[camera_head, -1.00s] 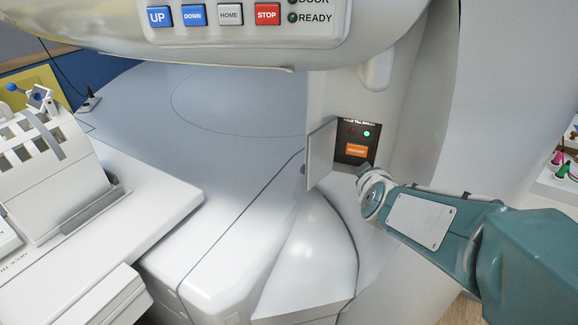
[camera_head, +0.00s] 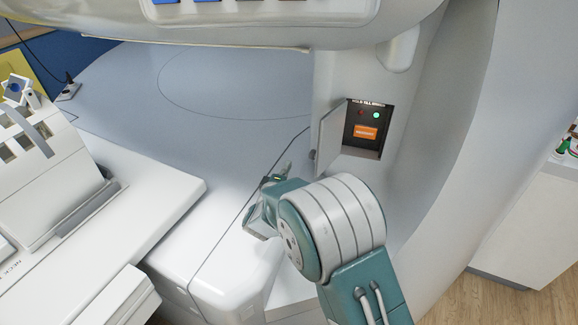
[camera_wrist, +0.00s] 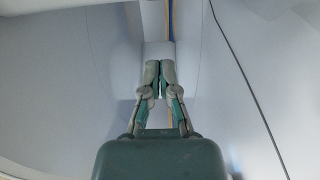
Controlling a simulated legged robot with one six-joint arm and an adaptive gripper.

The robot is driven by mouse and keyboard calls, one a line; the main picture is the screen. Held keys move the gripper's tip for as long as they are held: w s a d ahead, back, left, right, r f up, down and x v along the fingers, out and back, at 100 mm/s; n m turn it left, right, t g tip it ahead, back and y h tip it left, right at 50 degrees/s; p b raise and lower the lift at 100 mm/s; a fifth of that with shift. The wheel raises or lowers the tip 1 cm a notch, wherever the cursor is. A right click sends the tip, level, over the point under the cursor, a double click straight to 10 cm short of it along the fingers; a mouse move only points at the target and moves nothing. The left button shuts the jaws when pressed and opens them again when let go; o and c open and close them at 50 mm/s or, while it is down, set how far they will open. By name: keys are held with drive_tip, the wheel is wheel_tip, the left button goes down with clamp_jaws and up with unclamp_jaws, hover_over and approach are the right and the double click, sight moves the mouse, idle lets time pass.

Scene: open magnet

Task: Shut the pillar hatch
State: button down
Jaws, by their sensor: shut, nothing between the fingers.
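The pillar hatch (camera_head: 329,137) is a pale door that stands open, swung out to the left of its recess in the white pillar. The recess (camera_head: 367,130) shows a dark panel with an orange button, a lit green light and a dim red one. My gripper (camera_head: 284,168) is in front of the hatch and a little to its left and below, apart from it in the picture. In the wrist view my gripper (camera_wrist: 160,66) has its fingertips together with nothing between them. The hatch cannot be made out in the wrist view.
A white housing with a button panel (camera_head: 250,8) overhangs the top. A white table (camera_head: 140,215) with a slotted holder (camera_head: 45,150) is at left. The curved white magnet wall (camera_head: 455,130) rises at right. Grey-blue surface (camera_head: 220,95) lies open behind my gripper.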

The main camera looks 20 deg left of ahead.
drive_tip(key=w+a, duration=0.2)
drive_tip(key=w, duration=0.6)
drive_tip(key=shift+s+d+f, duration=0.1)
drive_tip(key=shift+s+d, duration=0.15)
drive_tip(key=shift+d, duration=0.5)
drive_tip(key=shift+s+d, duration=0.2)
drive_tip(key=shift+d, duration=0.55)
drive_tip(key=shift+s+d+f, duration=0.1)
drive_tip(key=shift+s+d, duration=0.15)
drive_tip(key=shift+d, duration=0.5)
drive_tip(key=shift+d, duration=0.1)
drive_tip(key=shift+d+r, duration=0.1)
drive_tip(key=shift+s+d+n+y, duration=0.2)
drive_tip(key=shift+n+y, duration=0.1)
drive_tip(key=shift+y, duration=0.2)
